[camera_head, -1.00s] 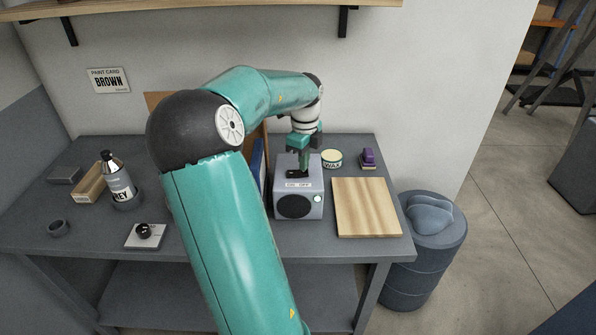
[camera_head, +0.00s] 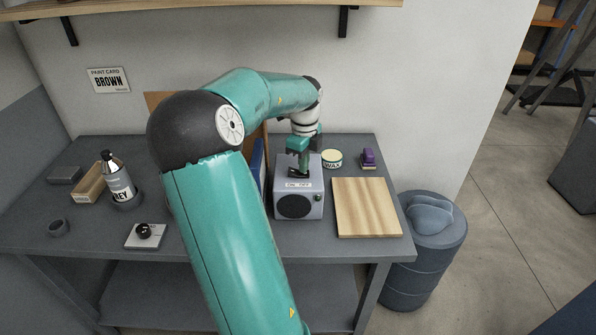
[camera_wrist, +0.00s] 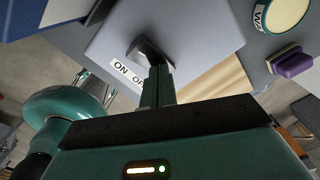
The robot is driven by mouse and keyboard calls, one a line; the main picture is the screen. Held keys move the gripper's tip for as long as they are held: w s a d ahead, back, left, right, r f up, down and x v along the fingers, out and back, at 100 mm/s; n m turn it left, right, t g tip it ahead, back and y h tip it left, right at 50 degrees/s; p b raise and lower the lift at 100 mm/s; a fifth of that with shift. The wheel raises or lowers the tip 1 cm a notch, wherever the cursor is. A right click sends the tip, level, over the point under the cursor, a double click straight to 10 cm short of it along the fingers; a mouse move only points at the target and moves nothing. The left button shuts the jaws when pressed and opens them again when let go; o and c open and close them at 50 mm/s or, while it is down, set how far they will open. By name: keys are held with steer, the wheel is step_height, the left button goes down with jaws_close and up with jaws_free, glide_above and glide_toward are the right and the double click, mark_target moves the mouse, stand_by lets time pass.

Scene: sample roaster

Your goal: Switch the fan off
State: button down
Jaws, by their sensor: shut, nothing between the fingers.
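The fan is a grey box (camera_head: 312,204) on the bench, with a round black grille (camera_head: 294,207) in its front and an ON/OFF label at the front edge of its top. A black switch (camera_wrist: 148,48) sits on the top, behind the label (camera_wrist: 127,70). My gripper (camera_head: 298,171) is shut and empty, pointing down at the switch. In the wrist view its fingertips (camera_wrist: 156,70) are at the switch and hide part of it; I cannot tell whether they touch. The small lamp on the front looks dim.
A wooden board (camera_head: 366,207) lies right of the fan. A wax tin (camera_head: 331,158) and a purple-topped block (camera_head: 368,159) stand behind it. A bottle (camera_head: 118,183) and a plate with a black knob (camera_head: 146,235) are at the left. My arm hides the bench's middle.

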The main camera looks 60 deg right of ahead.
step_height(320, 180, up, 7)
steer(key=shift+f, duration=0.15)
stand_by(0.6)
stand_by(0.4)
